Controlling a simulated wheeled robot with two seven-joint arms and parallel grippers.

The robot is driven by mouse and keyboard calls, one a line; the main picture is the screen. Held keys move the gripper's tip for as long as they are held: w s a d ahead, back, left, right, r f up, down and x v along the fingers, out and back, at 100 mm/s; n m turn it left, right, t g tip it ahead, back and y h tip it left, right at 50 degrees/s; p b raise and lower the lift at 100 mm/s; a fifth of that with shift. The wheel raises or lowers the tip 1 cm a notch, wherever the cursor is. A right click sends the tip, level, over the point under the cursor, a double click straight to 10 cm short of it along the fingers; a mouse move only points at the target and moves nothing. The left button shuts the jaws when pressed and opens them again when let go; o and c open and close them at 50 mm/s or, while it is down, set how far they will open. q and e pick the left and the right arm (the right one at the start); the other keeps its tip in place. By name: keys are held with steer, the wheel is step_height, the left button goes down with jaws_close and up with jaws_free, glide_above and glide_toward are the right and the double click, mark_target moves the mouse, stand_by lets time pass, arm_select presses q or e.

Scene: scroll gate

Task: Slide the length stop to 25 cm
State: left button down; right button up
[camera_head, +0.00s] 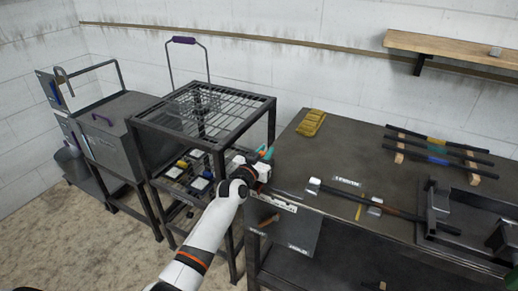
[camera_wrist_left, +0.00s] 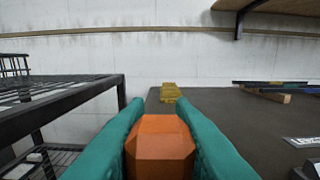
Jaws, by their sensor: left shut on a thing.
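My left gripper (camera_head: 266,155) is over the left end of the dark workbench, beside the black rack. In the left wrist view its teal fingers (camera_wrist_left: 160,140) are shut on an orange faceted block (camera_wrist_left: 160,148). I cannot tell whether this block is the length stop. On the bench, a dark bar (camera_head: 400,214) with a pale end piece (camera_head: 314,186) runs rightward toward a metal frame. A small grey block (camera_head: 375,207) sits at the bar. A labelled plate (camera_head: 345,182) lies behind it; its writing is too small to read. My right gripper does not show clearly.
A black wire-topped rack (camera_head: 245,110) stands close left of the bench. A yellow block stack (camera_head: 311,123) sits at the back and also shows in the left wrist view (camera_wrist_left: 170,92). Several dark bars (camera_head: 437,150) lie on wooden supports. The metal frame (camera_head: 437,215) occupies the right.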

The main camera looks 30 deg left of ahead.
arm_select(q)
steer(key=d+p, duration=0.1)
steer(key=d, duration=0.4)
steer(key=shift+s, duration=0.1)
steer(key=shift+a, duration=0.1)
steer(key=c, duration=1.2)
jaws_free()
steer(key=shift+c, duration=0.2)
steer(key=shift+s, duration=0.1)
steer(key=s, duration=1.2)
steer(key=shift+a, duration=0.3)
steer(key=shift+w, duration=0.1)
